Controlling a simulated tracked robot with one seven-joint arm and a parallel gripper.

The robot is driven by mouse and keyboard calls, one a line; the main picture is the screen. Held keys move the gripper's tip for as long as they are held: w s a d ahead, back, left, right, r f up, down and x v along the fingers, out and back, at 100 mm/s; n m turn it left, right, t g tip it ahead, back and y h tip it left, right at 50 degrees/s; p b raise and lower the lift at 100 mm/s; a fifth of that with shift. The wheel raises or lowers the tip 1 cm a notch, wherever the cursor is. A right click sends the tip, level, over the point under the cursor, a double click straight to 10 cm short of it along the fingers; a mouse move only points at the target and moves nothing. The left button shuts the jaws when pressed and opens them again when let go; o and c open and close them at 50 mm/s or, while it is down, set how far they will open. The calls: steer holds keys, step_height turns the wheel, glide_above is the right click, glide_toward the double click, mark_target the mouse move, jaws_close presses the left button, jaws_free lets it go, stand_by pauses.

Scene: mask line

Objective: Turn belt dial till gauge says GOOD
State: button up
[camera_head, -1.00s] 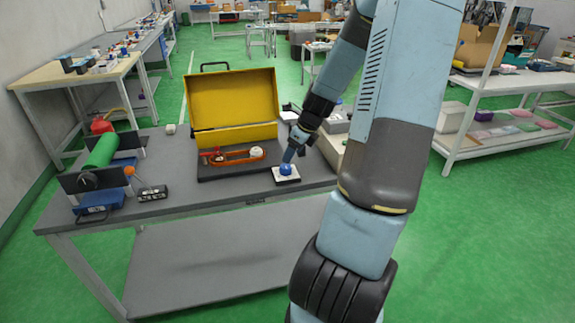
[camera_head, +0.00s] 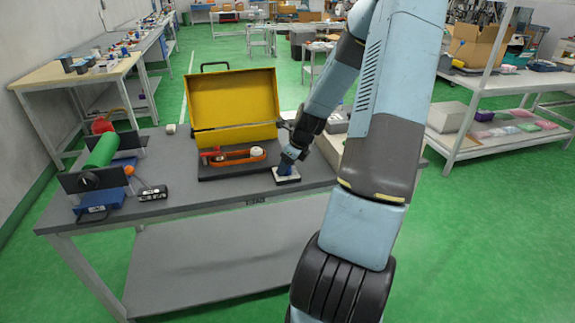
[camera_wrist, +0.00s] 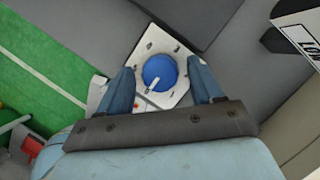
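The blue belt dial (camera_wrist: 160,72) has a white pointer mark and sits on a white square plate (camera_wrist: 150,43) with screws. In the wrist view the pointer aims down and left. My gripper (camera_wrist: 161,68) is open, with one blue finger on each side of the dial and a gap visible on both sides. In the head view my gripper (camera_head: 286,168) is down at the plate (camera_head: 287,179) and hides most of the dial. A white sign (camera_wrist: 303,40), perhaps the gauge, is partly in the wrist view's upper right and appears to read LOW.
An open yellow case (camera_head: 233,100) stands behind an orange belt loop (camera_head: 238,158) on a dark base. A green roller (camera_head: 102,150) and a small black box (camera_head: 153,192) are at the table's left. The grey table (camera_head: 215,197) is bare in front.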

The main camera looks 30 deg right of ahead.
steer(key=c, duration=0.9)
